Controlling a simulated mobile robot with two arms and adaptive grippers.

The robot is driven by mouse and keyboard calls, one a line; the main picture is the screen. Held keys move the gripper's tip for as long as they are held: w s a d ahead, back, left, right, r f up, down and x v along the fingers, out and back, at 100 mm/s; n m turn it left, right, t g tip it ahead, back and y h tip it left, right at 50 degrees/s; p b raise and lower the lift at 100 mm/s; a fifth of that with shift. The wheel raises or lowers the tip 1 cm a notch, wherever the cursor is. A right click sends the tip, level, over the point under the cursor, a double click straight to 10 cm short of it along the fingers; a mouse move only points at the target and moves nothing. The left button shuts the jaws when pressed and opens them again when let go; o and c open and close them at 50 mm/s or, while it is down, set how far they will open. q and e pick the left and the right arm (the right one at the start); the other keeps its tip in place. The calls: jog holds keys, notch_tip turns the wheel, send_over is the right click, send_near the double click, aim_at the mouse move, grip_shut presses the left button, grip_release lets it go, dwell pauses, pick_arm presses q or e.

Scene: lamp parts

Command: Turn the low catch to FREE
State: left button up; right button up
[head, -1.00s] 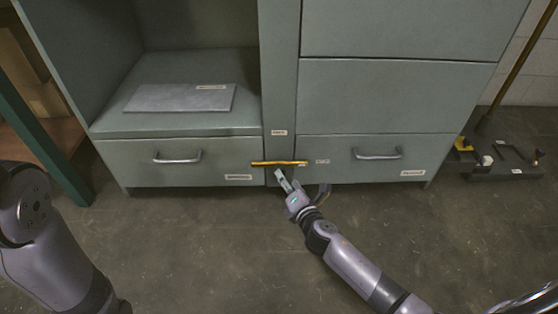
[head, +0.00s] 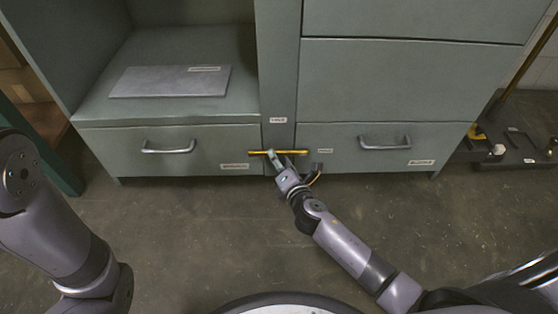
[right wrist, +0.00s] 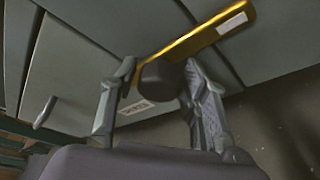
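The low catch is a yellow bar (head: 294,152) lying level across the post between the two bottom drawers. In the right wrist view the bar (right wrist: 200,38) slants across the top, with a dark round knob (right wrist: 160,80) in front of its middle. My right gripper (head: 273,158) is at the catch, its fingers overlapping the bar left of centre. In the right wrist view its fingers (right wrist: 160,100) are apart, one each side of the knob; whether they touch it is unclear. My left arm shows at the left, but its gripper is out of view.
Small labels sit above the catch (head: 278,120) and to its right (head: 326,151); their words are too small to read surely. Drawers with handles (head: 168,146) (head: 385,142) flank the post. A grey plate (head: 170,82) lies on the shelf. The floor in front is clear.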

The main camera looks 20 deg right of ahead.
grip_shut()
jog(key=shift+d+r, duration=0.1)
dwell(0.5)
